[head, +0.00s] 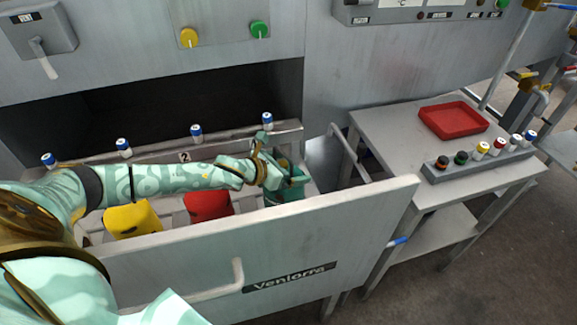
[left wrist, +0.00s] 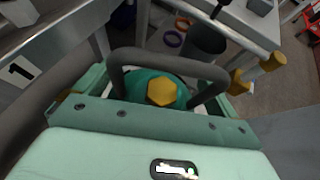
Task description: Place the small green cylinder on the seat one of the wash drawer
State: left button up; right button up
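The small green cylinder (head: 288,190) is at the right end of the open wash drawer (head: 245,252), partly hidden by my left gripper (head: 272,176). In the left wrist view the green cylinder (left wrist: 140,82) has a yellow hexagonal top and a dark grey arch around it. It lies just in front of my left gripper's pale green body. My left gripper is right at the cylinder, but whether its fingers grip it is unclear. A plate marked 1 (left wrist: 21,70) is beside it at the left in that view. Whether the cylinder rests on the seat is hidden. My right gripper is out of view.
Several blue-capped knobs (head: 196,132) line the drawer's back edge. A side table (head: 385,135) at right holds a red tray (head: 453,119) and a grey knob rack (head: 470,171).

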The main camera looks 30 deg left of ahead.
pick_arm(q)
jog(key=p+v, duration=0.4)
jog(key=v, duration=0.8)
jog(key=shift+r, duration=0.2)
